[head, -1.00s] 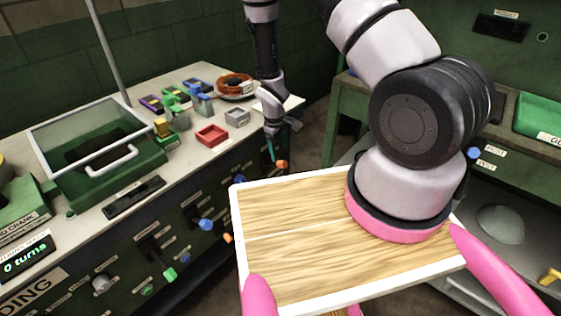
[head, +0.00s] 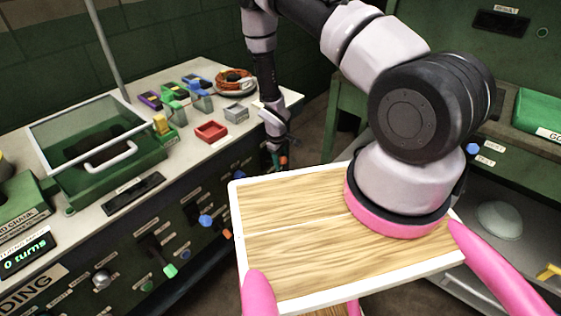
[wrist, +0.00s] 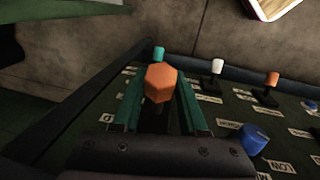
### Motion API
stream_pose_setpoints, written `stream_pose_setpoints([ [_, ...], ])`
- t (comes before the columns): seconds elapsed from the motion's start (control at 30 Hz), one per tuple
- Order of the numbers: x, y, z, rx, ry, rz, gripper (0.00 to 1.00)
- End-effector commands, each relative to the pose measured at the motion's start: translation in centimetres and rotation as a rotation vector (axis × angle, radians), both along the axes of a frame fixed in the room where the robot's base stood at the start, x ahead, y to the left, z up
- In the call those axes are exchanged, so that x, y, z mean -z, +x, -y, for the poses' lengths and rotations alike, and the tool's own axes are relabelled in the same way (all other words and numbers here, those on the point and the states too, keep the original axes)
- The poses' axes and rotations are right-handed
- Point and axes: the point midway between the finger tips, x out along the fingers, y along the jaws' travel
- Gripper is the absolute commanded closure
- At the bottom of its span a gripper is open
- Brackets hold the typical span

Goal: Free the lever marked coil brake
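In the wrist view an orange hexagonal lever knob (wrist: 160,83) stands between the two teal fingers of my gripper (wrist: 160,95). The fingers are apart, with dark gaps showing beside the knob, so my gripper looks open around it. In the head view my gripper (head: 277,158) is at the far right end of the left bench's front panel, with the orange knob (head: 284,160) partly hidden by it. Label plates on the panel are too small or blurred to read, so I cannot tell which lever is marked coil brake.
The wrist view shows a teal-tipped lever (wrist: 159,53), a white-tipped lever (wrist: 217,66), another orange-tipped lever (wrist: 271,78) and a blue knob (wrist: 252,138) nearby. In the head view a green-handled lever (head: 169,270) is lower left. A red tray (head: 211,131) sits on the bench top.

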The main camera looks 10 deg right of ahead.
Motion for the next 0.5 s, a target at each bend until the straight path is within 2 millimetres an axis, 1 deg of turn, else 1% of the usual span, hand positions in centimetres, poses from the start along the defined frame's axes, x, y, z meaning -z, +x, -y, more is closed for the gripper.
stream_pose_setpoints([
  [0.03,-0.01,0.00,0.00,0.000,0.000,0.000,0.81],
  [0.07,-0.01,-0.01,0.01,0.000,0.000,0.000,0.93],
  [0.1,-0.01,-0.01,0.01,0.000,0.000,0.000,1.00],
  [0.5,-0.03,-0.01,0.02,0.001,0.000,0.000,1.00],
])
